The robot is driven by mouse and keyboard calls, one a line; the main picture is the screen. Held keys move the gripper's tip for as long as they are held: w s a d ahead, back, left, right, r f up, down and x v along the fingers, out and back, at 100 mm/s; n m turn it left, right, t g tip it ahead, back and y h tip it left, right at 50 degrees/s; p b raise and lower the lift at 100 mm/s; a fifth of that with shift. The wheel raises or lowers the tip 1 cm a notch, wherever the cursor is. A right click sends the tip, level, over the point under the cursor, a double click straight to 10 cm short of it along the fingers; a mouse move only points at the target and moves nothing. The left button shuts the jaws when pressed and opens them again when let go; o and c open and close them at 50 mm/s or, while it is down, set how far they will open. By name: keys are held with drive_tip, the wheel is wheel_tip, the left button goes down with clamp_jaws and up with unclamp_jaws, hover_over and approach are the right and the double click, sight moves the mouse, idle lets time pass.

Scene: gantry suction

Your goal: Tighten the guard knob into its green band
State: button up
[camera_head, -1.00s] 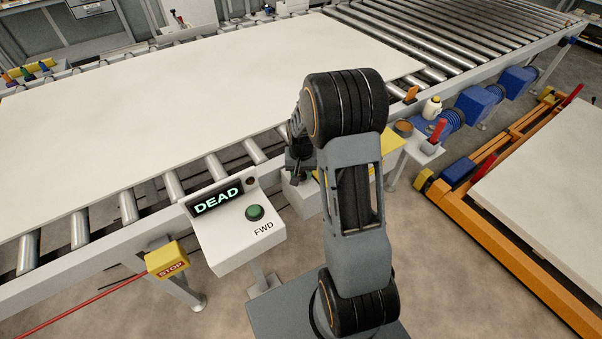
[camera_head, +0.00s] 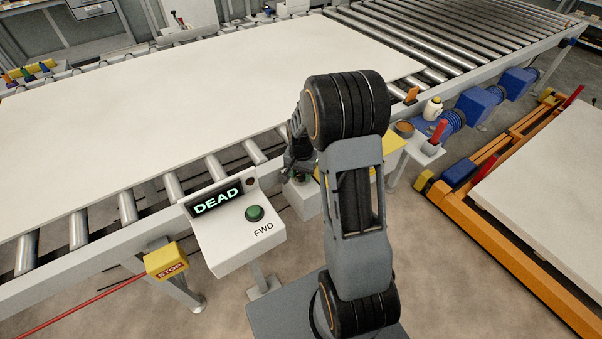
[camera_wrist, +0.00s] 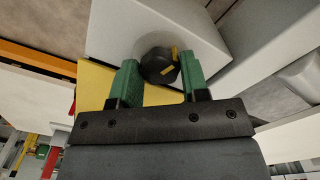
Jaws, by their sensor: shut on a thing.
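The guard knob (camera_wrist: 157,68) is a dark, faceted knob with a yellow pointer mark. It shows in the wrist view on the face of a pale grey box (camera_wrist: 120,25). My gripper (camera_wrist: 158,80) has green fingers, one on each side of the knob, and is shut on it. The yellow mark points toward the upper right of the knob, near the right finger. I cannot make out a green band apart from the green fingers. In the head view my gripper (camera_head: 297,172) is beside the conveyor, partly hidden by my arm, and the knob is hidden.
A control box (camera_head: 238,225) reading DEAD, with a green FWD button (camera_head: 255,213), stands to the left. A yellow STOP box (camera_head: 166,260) is by the conveyor frame. A large pale board (camera_head: 200,85) lies on the rollers. An orange lift frame (camera_head: 510,230) is at right.

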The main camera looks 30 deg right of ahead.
sight(302, 174)
drive_tip(key=o, duration=0.9)
wheel_tip(302, 174, up, 14)
drive_tip(key=shift+f, duration=0.1)
drive_tip(key=shift+d, duration=0.1)
